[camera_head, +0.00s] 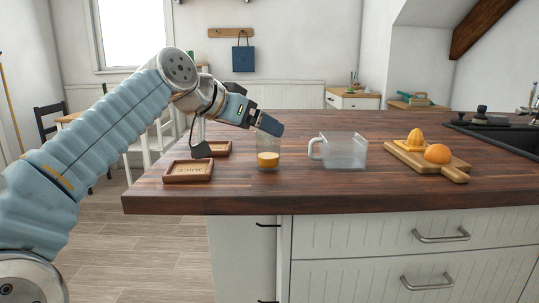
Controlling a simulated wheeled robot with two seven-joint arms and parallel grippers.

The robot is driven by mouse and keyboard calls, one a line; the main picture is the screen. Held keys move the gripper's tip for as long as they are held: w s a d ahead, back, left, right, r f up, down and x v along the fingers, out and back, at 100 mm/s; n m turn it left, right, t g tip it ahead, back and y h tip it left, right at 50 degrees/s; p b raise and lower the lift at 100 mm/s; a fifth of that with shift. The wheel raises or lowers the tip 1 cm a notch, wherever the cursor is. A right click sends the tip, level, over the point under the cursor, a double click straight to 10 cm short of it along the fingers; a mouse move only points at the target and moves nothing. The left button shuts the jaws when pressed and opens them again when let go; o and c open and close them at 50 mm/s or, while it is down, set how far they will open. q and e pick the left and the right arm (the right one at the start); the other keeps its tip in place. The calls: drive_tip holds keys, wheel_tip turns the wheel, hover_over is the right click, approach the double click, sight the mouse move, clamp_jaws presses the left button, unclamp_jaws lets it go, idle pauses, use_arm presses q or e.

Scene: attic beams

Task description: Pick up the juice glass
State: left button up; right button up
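The juice glass (268,160) is a clear tumbler with orange juice in its lower part. It stands upright on the dark wooden counter, left of a clear jug. My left gripper (268,124) comes in from the left, its dark fingertip end close to the upper part of the glass in the picture. I cannot tell whether it touches the glass or is in front of or behind it. The finger gap is not clear from this side. My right gripper is not in view.
Two wooden trays or coasters (188,179) lie left of the glass, one partly behind the other. A clear handled jug (345,151) stands right of it. Further right is a cutting board (454,174) with an orange (437,153) and a yellow juicer (415,139). The counter's front strip is clear.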

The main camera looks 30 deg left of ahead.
use_arm(q)
drive_tip(key=x, duration=0.6)
drive_tip(key=shift+s+d+f, duration=0.15)
drive_tip(key=shift+s+f, duration=0.1)
drive_tip(key=shift+f, duration=0.05)
drive_tip(key=shift+c, duration=0.3)
drive_tip(key=c, duration=1)
drive_tip(key=shift+c, duration=0.6)
drive_tip(key=shift+r, duration=0.2)
